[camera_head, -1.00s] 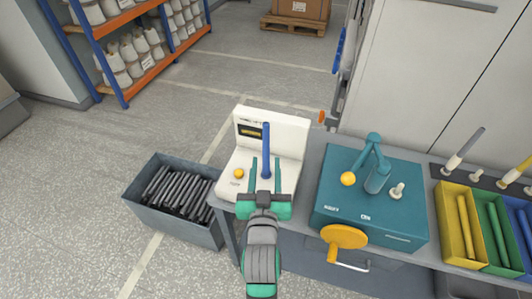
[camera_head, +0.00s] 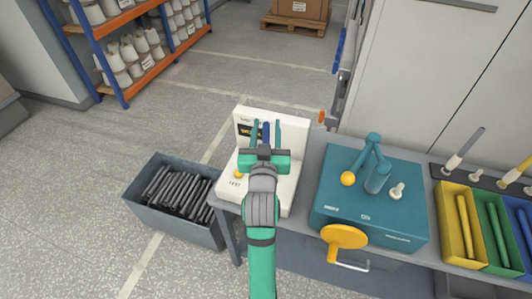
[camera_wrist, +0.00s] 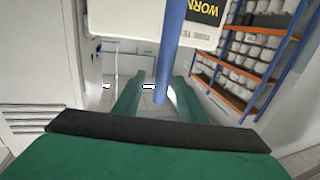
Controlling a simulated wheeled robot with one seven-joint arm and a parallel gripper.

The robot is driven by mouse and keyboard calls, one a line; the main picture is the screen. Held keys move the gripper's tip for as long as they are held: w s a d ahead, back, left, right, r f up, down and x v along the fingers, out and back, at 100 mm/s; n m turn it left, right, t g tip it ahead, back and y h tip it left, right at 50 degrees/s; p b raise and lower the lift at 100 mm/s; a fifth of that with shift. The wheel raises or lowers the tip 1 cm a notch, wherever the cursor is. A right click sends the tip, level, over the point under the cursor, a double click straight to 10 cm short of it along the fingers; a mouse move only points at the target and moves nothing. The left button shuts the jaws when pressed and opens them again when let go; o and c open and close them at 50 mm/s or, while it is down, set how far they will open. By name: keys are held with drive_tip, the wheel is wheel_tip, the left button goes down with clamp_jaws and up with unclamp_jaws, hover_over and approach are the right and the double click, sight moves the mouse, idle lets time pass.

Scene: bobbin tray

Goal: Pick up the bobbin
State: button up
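The blue bobbin (camera_head: 266,131) is a slim upright rod at the white machine (camera_head: 293,125) with the small dark display. In the wrist view the bobbin (camera_wrist: 172,45) crosses the upper middle, in front of the white panel. My gripper (camera_head: 266,124) is open, with green fingers on either side of the bobbin in the head view and gaps showing. In the wrist view my gripper (camera_wrist: 157,82) has its fingers apart, with the bobbin's lower end between them. The bobbin's lower part is hidden behind my gripper in the head view.
A grey bin (camera_head: 143,205) of dark rods stands on the floor at left. A teal machine (camera_head: 340,205) with a yellow crank (camera_head: 345,237) is right of my arm. Yellow (camera_head: 450,240), green (camera_head: 488,253) and blue trays (camera_head: 526,265) line the right. Shelves (camera_head: 150,56) stand far left.

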drive_tip(key=shift+w, duration=1.85)
clamp_jaws()
